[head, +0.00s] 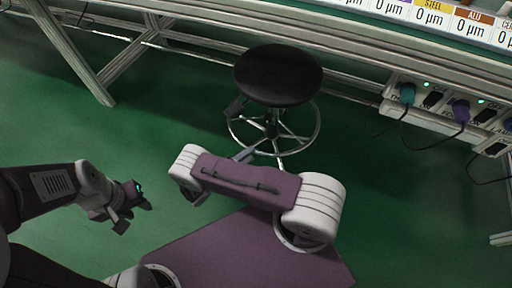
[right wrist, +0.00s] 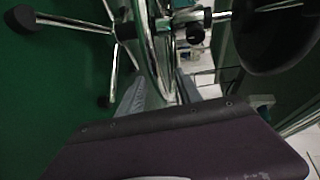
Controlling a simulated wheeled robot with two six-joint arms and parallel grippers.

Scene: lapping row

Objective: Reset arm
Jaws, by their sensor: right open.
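My left gripper (head: 130,205) is at the lower left of the head view, above the green floor and apart from other things. Its fingers are small and angled there, so I cannot tell their opening. My right arm's purple and white links fill the lower middle of the head view and hide most of the right gripper. One grey fingertip of the right gripper (head: 243,155) shows past the arm, near the stool's base. In the right wrist view, the right gripper (right wrist: 166,90) is open, with two grey fingers apart and nothing seen held.
A stool with a black round seat (head: 278,75) and chrome foot ring (head: 318,125) stands close beyond my right arm. A workbench (head: 240,18) runs along the back. A power strip (head: 440,98) with plugs and hanging cables is at right. Green floor (head: 60,125) is clear at left.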

